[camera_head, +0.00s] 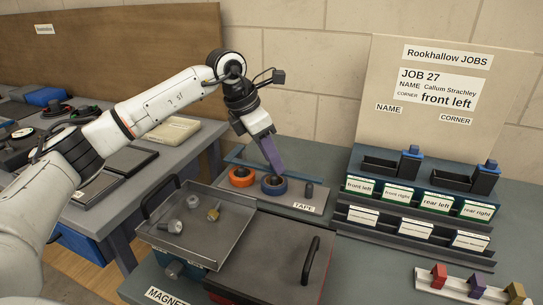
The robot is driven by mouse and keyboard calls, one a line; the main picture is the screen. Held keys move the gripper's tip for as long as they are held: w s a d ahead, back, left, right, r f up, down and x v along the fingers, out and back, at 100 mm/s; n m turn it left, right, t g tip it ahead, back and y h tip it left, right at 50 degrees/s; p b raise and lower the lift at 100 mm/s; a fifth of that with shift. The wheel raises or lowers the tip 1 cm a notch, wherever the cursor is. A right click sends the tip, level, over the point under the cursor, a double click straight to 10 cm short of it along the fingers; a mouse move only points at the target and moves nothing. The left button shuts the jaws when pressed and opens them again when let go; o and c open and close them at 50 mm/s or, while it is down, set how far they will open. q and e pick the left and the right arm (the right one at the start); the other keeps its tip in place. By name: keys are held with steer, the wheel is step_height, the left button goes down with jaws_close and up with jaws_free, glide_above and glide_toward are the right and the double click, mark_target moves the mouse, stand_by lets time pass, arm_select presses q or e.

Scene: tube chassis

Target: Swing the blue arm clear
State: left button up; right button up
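A thin blue bar (238,161), which looks like the blue arm, lies low along the back of the tape board (312,207). An orange tape roll (242,177) and a dark blue tape roll (274,185) sit in front of it, with a small dark peg (309,190) to their right. My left gripper (276,172) points down over the bar and the dark blue roll. Its purple fingers overlap and hide part of the bar; I cannot tell whether they touch it or how far they are apart. My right gripper is out of view.
A grey tray (196,252) with several metal parts stands in front, beside a dark lid with a black handle (311,259). A label rack (415,200) stands at the right, below the job board (430,100). A coloured-clip strip (455,287) lies front right.

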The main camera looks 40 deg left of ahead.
arm_select(q)
jaws_close()
steer(key=shift+w, duration=0.1)
